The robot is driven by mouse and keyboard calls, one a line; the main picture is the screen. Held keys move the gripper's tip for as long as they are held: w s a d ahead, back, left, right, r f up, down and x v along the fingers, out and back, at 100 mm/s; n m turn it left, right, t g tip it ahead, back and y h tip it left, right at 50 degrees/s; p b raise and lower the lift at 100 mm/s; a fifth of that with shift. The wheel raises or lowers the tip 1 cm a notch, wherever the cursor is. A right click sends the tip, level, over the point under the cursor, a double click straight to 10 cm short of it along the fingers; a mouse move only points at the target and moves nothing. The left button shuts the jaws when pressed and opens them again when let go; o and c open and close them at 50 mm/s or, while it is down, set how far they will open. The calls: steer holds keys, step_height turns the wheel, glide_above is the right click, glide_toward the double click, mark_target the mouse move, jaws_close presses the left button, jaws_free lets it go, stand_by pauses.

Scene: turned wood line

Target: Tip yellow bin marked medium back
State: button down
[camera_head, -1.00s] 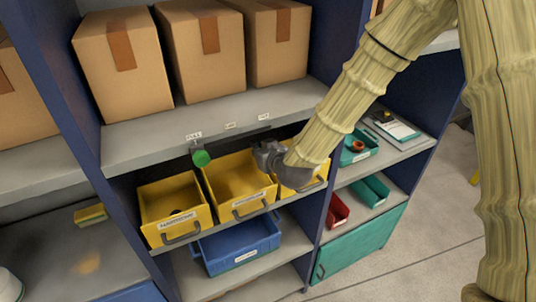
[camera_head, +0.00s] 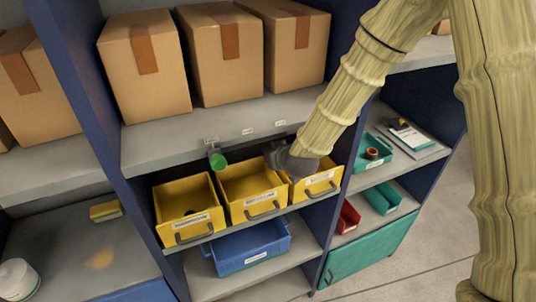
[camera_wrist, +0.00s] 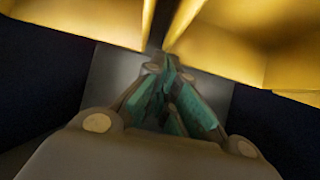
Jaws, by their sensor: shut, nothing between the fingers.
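Three yellow bins stand side by side on the middle shelf: a left bin (camera_head: 204,226), a middle bin (camera_head: 240,206) and a right bin (camera_head: 325,187). Each has a pale label and a dark handle in front; I cannot read which says medium. My gripper (camera_head: 276,157) is shut and empty, at the back between the middle and right bins. My arm hides part of the right bin. In the wrist view the shut fingers (camera_wrist: 165,88) have teal pads, with yellow bin walls (camera_wrist: 85,20) at upper left and upper right. Contact cannot be told.
A shelf (camera_head: 160,128) with cardboard boxes (camera_head: 225,55) lies low over the bins. A green round piece (camera_head: 218,161) hangs from its edge. A blue bin (camera_head: 240,250) stands below. Blue uprights (camera_head: 341,185) flank the bay; teal trays (camera_head: 380,198) are right.

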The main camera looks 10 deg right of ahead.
steer(key=v, duration=1)
steer(key=shift+s+d+r, duration=0.2)
steer(key=shift+s+r, duration=0.05)
steer(key=shift+s+d+r, duration=0.1)
steer(key=shift+s+r, duration=0.1)
steer(key=shift+s, duration=0.15)
